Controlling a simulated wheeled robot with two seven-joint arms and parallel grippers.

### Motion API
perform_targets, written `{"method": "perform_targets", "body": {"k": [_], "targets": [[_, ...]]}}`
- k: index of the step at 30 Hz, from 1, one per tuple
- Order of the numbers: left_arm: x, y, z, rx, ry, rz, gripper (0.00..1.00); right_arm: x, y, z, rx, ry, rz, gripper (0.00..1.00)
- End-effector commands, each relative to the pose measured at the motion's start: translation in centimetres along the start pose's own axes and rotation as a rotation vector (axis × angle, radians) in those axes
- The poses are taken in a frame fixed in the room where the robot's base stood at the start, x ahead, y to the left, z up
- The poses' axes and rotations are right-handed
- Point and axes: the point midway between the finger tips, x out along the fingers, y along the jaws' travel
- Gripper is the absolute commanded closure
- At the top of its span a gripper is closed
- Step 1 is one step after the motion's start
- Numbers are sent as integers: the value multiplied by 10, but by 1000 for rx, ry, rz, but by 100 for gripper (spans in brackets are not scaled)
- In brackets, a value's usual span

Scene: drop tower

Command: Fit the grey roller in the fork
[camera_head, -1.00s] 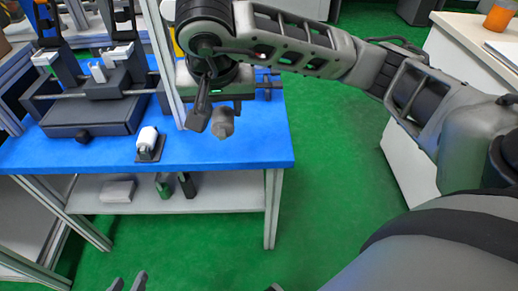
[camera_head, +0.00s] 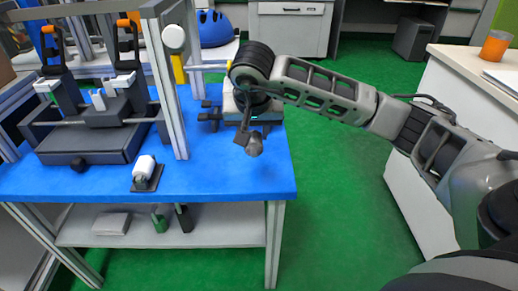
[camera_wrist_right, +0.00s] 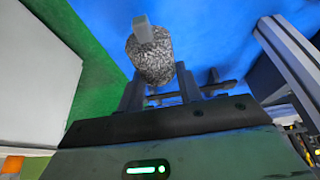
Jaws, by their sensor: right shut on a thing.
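The grey roller (camera_head: 254,146) is a speckled cylinder with a pale, square-ended stub. My right gripper (camera_head: 248,131) is shut on it and holds it over the right part of the blue table. In the right wrist view the roller (camera_wrist_right: 151,62) juts out past the jaws (camera_wrist_right: 158,92), its stub pointing away from the gripper. A black pronged bracket (camera_head: 210,116) shows just left of the gripper, partly hidden by it; I cannot tell for sure whether it is the fork. My left gripper is out of view.
A metal post (camera_head: 172,90) rises left of my right gripper. A white roller on a black base (camera_head: 147,172) and a large black fixture (camera_head: 95,135) stand on the blue table (camera_head: 225,175). The table's front right is clear. A white counter (camera_head: 455,75) is at right.

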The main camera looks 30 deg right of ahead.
Motion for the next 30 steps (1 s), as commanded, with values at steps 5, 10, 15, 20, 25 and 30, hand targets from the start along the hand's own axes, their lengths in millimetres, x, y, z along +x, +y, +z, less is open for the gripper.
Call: {"method": "perform_targets", "body": {"k": [5, 10, 15, 20, 25, 30], "targets": [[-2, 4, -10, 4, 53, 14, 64, 25, 8, -7, 3, 2, -1, 91], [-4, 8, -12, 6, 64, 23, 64, 34, 11, -9, 2, 1, -1, 91], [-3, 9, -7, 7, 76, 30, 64, 58, 14, -3, 1, 0, -1, 91], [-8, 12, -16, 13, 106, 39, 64, 64, 13, 0, 1, 3, -3, 91], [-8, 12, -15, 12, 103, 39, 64, 64, 13, 0, 1, 3, -2, 91], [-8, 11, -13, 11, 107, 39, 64, 67, 13, 1, 1, 2, -1, 57]]}}
